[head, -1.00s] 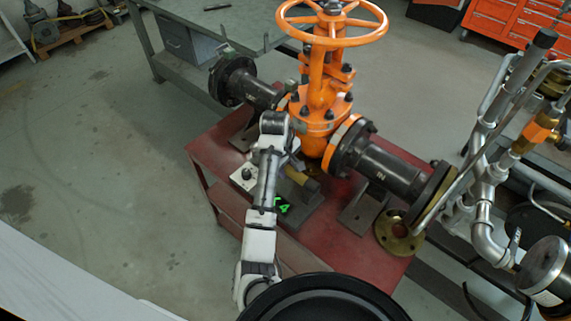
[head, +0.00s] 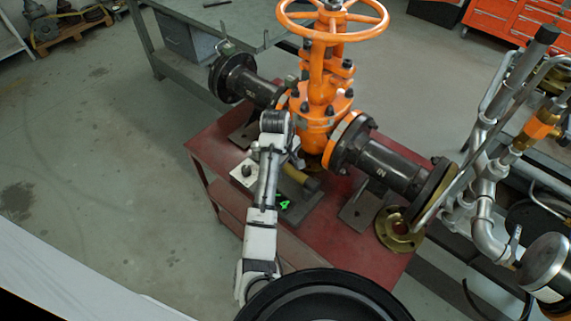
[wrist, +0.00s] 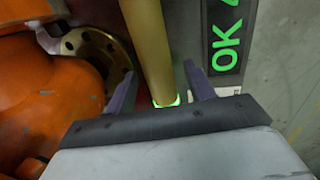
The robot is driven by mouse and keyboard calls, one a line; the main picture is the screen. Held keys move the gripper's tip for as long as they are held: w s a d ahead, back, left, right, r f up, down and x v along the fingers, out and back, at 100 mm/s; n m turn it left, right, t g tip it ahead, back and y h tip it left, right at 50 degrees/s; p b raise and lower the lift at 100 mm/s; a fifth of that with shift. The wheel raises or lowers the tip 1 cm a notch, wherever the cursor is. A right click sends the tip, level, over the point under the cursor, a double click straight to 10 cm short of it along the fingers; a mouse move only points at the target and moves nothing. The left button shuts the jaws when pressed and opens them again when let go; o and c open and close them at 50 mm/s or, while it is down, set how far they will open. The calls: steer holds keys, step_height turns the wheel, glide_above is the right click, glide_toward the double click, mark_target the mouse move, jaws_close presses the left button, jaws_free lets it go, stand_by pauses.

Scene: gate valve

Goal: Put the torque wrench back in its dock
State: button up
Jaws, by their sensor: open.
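The torque wrench shows as a brass-yellow bar (wrist: 147,45) in the wrist view, with a green glowing ring at its near end. My gripper (wrist: 160,72) is open, with one finger on each side of the bar; a gap shows at the right finger. In the head view the yellow bar (head: 294,163) lies beside my arm, low in front of the valve, above a dark grey plate (head: 302,212). My arm hides part of it and my fingers there. A display with green "OK" (wrist: 227,47) is right of the bar. I cannot tell which part is the dock.
The orange gate valve (head: 318,120) with black flanged pipes stands on a red table (head: 218,150). A small pale box (head: 243,173) is left of my arm. A loose brass flange (head: 396,238) lies at the right. Grey pipework (head: 487,185) rises beyond the table's right side.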

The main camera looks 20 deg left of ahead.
step_height(320, 180, up, 14)
steer(key=s+a+p, duration=0.1)
steer(key=s+p, duration=0.1)
steer(key=shift+f+p, duration=0.2)
steer(key=shift+p, duration=0.15)
stand_by(0.3)
